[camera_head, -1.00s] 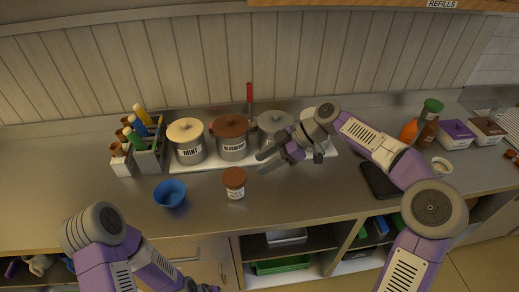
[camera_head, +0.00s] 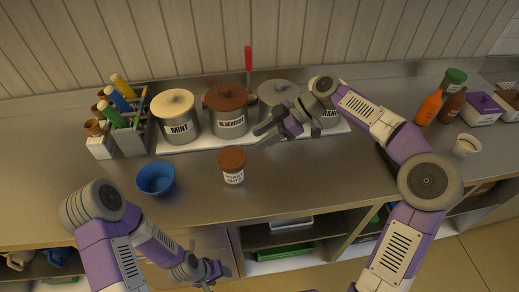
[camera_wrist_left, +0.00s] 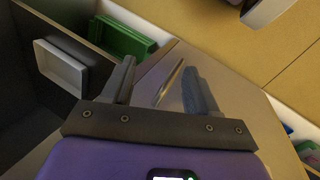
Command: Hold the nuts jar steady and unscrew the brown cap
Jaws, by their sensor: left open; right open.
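The nuts jar (camera_head: 233,175) stands upright on the steel counter, with its brown cap (camera_head: 231,158) on top and a white label facing the front. My right gripper (camera_head: 262,134) is open and empty above the counter, behind and to the right of the jar, in front of the lidded wells. My left gripper (camera_head: 210,275) is low, in front of the counter's front edge and below the jar. The left wrist view shows its two fingers (camera_wrist_left: 160,88) apart with nothing held between them. The jar does not show in that view.
A blue bowl (camera_head: 156,179) stands left of the jar. Behind are the mint well (camera_head: 176,119), the blueberry well (camera_head: 228,112) and a grey-lidded well (camera_head: 279,97). A holder of tubes (camera_head: 131,137) is at left; bottles (camera_head: 433,105) and a white cup (camera_head: 466,146) are at right.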

